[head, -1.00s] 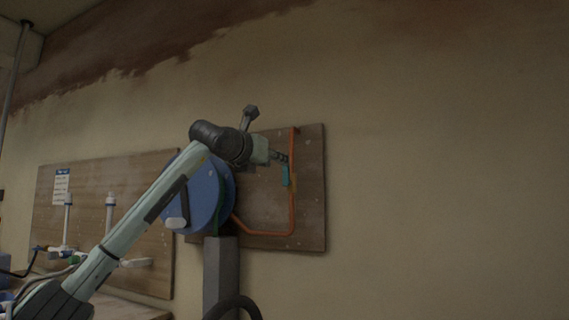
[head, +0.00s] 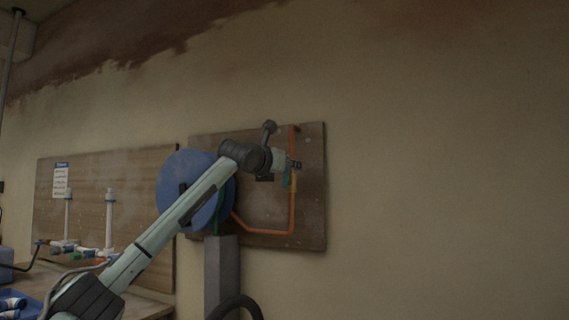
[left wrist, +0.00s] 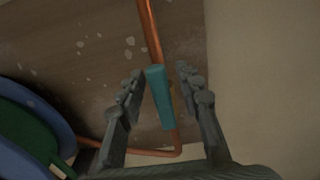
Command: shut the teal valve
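The teal valve's handle (left wrist: 160,97) lies roughly along the orange copper pipe (left wrist: 151,30) in the left wrist view. In the head view the teal handle (head: 287,180) is small and partly hidden behind my left gripper. My left gripper (head: 296,165) is at the upper part of the handle, in front of the wall board. In the left wrist view its two fingers (left wrist: 160,76) are apart, one on each side of the handle, with gaps showing. It holds nothing. My right gripper is in neither view.
The pipe is fixed to a wooden board (head: 312,205) on the wall. A blue disc (head: 190,185) stands left of it, behind my left arm. Further left are a second board (head: 90,175) with white pipes and a bench. The wall on the right is bare.

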